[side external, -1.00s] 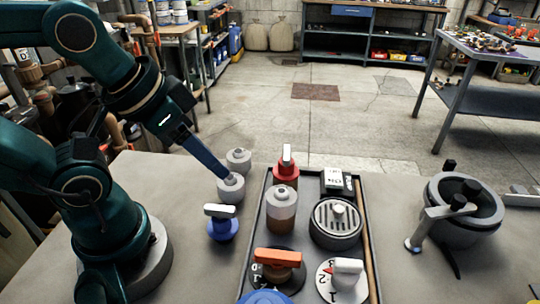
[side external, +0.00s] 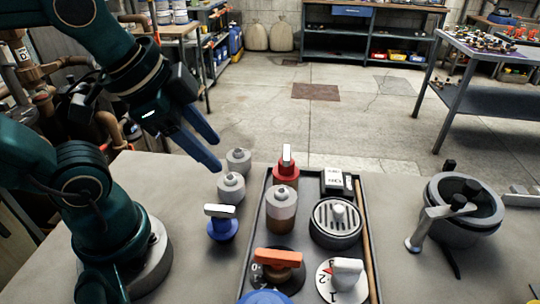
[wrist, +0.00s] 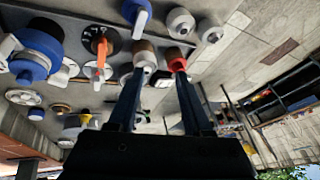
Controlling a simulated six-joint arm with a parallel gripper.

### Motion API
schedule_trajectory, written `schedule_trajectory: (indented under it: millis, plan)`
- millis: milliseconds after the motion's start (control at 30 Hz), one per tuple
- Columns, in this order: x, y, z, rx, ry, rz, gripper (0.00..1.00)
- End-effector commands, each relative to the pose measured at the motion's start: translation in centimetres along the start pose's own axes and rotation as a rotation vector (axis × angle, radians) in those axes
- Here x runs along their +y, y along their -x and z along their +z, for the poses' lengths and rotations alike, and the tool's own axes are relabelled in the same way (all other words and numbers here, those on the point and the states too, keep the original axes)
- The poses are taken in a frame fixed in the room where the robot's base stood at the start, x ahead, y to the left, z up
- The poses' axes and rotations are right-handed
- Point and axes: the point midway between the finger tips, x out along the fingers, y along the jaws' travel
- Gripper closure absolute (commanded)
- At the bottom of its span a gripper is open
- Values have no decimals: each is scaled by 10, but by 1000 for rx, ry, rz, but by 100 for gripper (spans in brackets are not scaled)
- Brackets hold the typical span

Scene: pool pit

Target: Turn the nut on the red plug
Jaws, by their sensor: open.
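The red plug (side external: 286,174) stands upright in the back left part of the dark tray. A white upright bar (side external: 287,155) sits on its top; I cannot make out a separate nut. In the wrist view the red plug (wrist: 175,55) shows just beyond the tip of the right finger. My gripper (side external: 214,152) is open and empty, its two fingers apart, in the air left of the red plug and over the grey fittings. In the wrist view its fingers (wrist: 158,74) point toward the tray. I see no contact with the plug.
Two grey fittings (side external: 231,188) and a blue valve (side external: 221,228) stand left of the tray (side external: 256,222). A grey-and-brown plug (side external: 281,205), a round grate (side external: 336,224) and an orange-handled dial (side external: 277,262) crowd the tray. A grey pot (side external: 465,210) stands right.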

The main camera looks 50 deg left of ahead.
Motion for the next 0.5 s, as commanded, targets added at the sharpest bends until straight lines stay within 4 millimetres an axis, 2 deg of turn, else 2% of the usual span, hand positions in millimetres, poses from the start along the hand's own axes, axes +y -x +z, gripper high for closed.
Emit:
schedule_trajectory:
  millis: [267, 500]
  plan:
    - [-27, 13, -43, -60, -715, 65, 50]
    - [-55, -5, -84, -94, -1313, 207, 50]
